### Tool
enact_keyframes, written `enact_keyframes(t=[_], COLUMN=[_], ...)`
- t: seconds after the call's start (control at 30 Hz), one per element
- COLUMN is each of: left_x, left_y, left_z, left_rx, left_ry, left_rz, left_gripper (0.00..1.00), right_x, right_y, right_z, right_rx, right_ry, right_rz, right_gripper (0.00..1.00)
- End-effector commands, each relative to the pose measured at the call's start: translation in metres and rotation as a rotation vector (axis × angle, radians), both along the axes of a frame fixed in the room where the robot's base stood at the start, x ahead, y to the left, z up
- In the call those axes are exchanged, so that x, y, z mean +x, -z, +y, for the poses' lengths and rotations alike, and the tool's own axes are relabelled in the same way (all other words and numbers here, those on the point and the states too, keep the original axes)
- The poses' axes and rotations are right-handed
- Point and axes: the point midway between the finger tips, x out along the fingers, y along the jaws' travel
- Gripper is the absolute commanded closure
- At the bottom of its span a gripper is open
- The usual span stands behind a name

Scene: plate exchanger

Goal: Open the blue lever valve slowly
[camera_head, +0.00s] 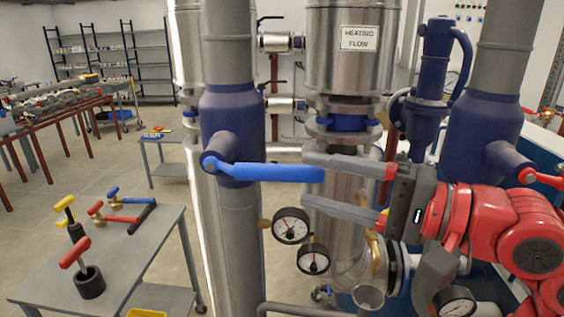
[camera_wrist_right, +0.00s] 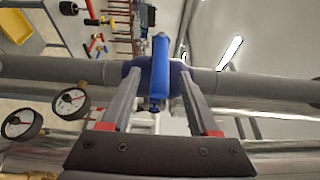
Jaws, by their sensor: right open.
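The blue lever valve sits on a dark blue valve body (camera_head: 230,120) around a vertical grey pipe. Its bright blue lever (camera_head: 265,172) points right, about level, in the head view. My right gripper (camera_head: 307,180) reaches in from the right, open, with one finger above and one below the lever's free end. In the right wrist view the lever (camera_wrist_right: 160,68) lies between the two spread fingertips (camera_wrist_right: 160,75), with a gap on both sides. I see no contact. My left gripper is not in view.
Two pressure gauges (camera_head: 291,225) hang just below the lever. A second blue valve body (camera_head: 482,130) with a red lever (camera_head: 540,178) stands at right. A grey table (camera_head: 130,235) with loose valve handles stands at lower left. A steel tank (camera_head: 348,75) is behind.

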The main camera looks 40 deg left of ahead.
Motion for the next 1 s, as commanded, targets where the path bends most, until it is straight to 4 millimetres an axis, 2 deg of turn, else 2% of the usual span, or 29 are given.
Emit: enact_keyframes(t=[0.1,0.3,0.43,0.7,0.77,1.0], left_x=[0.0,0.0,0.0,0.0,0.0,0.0], left_y=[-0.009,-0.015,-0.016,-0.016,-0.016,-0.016], left_z=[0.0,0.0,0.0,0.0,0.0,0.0], left_rx=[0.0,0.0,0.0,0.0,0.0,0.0], left_ry=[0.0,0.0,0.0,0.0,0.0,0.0], left_rz=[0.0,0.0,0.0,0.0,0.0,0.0], left_gripper=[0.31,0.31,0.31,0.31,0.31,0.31], right_x=[-0.005,-0.008,-0.009,-0.009,-0.009,-0.009], right_y=[-0.002,-0.001,-0.001,0.0,0.0,0.0], right_z=[0.024,0.049,0.056,0.057,0.057,0.057], right_rx=[0.001,0.002,0.002,0.002,0.002,0.002], right_ry=[-0.004,-0.001,-0.001,0.0,0.0,0.0], right_rz=[0.001,0.001,0.001,0.0,0.0,0.0], right_gripper=[0.39,0.39,0.39,0.39,0.46,0.89])
